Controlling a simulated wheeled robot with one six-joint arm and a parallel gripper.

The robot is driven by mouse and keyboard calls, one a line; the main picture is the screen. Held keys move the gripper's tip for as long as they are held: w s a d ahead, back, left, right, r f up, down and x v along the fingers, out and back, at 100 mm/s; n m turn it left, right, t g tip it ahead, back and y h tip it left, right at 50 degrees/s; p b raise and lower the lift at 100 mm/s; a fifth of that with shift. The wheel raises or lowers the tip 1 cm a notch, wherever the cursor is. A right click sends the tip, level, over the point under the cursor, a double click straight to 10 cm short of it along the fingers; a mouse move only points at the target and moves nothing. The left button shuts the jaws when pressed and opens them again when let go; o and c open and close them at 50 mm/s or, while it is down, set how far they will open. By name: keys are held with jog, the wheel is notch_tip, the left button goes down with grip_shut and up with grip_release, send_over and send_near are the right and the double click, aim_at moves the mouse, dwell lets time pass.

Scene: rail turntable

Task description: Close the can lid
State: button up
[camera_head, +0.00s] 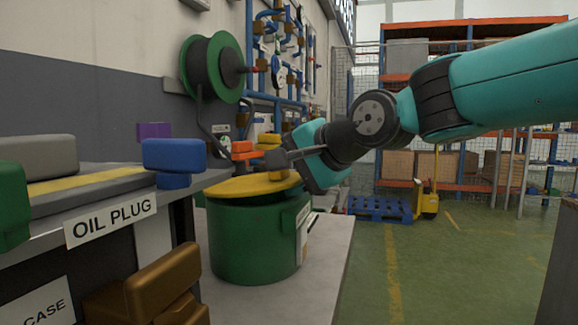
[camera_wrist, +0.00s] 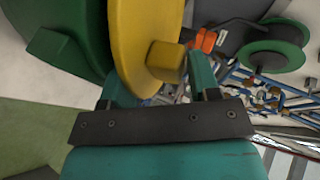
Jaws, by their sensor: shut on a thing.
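A green can (camera_head: 252,240) stands on a pale bench top, with a label on its right side. Its round yellow lid (camera_head: 235,188) lies over the mouth, slightly tilted, with a dark gap under its right edge. In the wrist view the lid (camera_wrist: 138,25) shows edge-on beside the green can (camera_wrist: 75,22), with a blocky yellow knob (camera_wrist: 166,60) on it. My gripper (camera_head: 297,168) is at the lid's right side. In the wrist view my gripper (camera_wrist: 158,84) has its fingers on both sides of the lid's edge and knob, shut on the lid. The exact contact is partly hidden.
A shelf with an OIL PLUG sign (camera_head: 110,220) stands close on the left, carrying a blue block (camera_head: 174,155). Brown blocks (camera_head: 150,290) lie below it. A green hose reel (camera_head: 212,68) hangs behind the can. The floor to the right is open.

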jog(key=shift+f, duration=0.3)
jog(key=o, duration=0.8)
jog(key=shift+r, duration=0.1)
jog(key=shift+o, duration=0.2)
jog(key=shift+r, duration=0.1)
jog(key=p+v, duration=0.2)
jog(key=v, duration=1.5)
jog(key=shift+s, duration=0.15)
jog(key=s+d+f+n+g+h, duration=0.35)
jog(key=s+f+n, duration=0.25)
jog(key=s+f, duration=0.45)
jog(key=s+d+f+n+g+h, duration=0.25)
jog(key=s+f+n+g, duration=0.35)
jog(key=f, duration=0.8)
notch_tip(320, 180, up, 21)
jog(key=t+p, duration=0.1)
jog(key=p, duration=2)
jog(key=shift+s+r+n+y, duration=0.2)
jog(key=shift+s+n+y, duration=0.1)
